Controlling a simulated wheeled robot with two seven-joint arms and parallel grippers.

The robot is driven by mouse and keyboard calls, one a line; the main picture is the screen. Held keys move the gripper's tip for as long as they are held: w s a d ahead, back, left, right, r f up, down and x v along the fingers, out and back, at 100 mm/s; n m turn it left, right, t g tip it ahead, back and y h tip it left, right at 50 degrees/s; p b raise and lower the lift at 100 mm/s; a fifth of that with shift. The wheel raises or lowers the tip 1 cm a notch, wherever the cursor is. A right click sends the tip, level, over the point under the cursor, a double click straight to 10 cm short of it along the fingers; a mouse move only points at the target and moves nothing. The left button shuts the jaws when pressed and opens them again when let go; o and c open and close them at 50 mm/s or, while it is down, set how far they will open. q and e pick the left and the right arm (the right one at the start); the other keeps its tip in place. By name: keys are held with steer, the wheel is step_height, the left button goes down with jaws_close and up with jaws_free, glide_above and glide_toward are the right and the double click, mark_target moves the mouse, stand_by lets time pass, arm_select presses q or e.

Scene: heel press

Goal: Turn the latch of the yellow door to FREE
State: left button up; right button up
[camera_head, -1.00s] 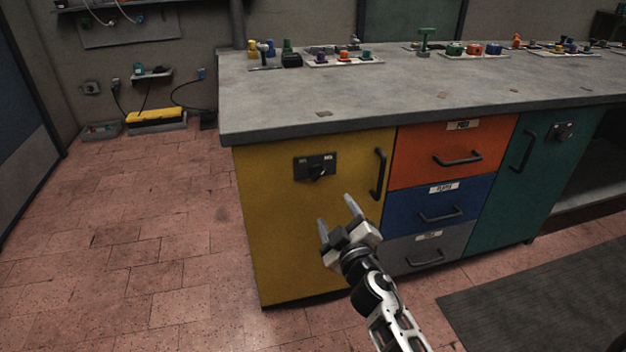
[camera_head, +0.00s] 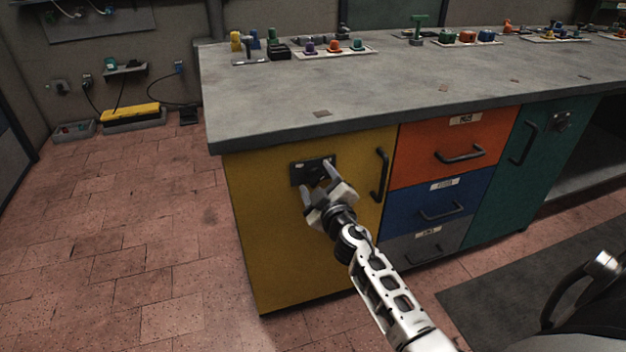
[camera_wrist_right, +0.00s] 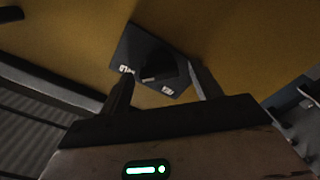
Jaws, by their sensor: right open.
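The yellow door (camera_head: 270,225) is closed at the left end of the bench. Its latch, a dark plate (camera_head: 297,172) with a black knob, sits high on the door, left of the black handle (camera_head: 380,175). My right gripper (camera_head: 316,178) is open in front of the latch and hides part of it. My left gripper is out of view.
Orange (camera_head: 425,155), blue (camera_head: 415,212) and grey drawers with handles stand right of the yellow door, then a teal door (camera_head: 515,185) with its own latch. The grey worktop (camera_head: 400,95) overhangs above. The floor to the left is clear.

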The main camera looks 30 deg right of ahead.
steer(key=c, duration=1)
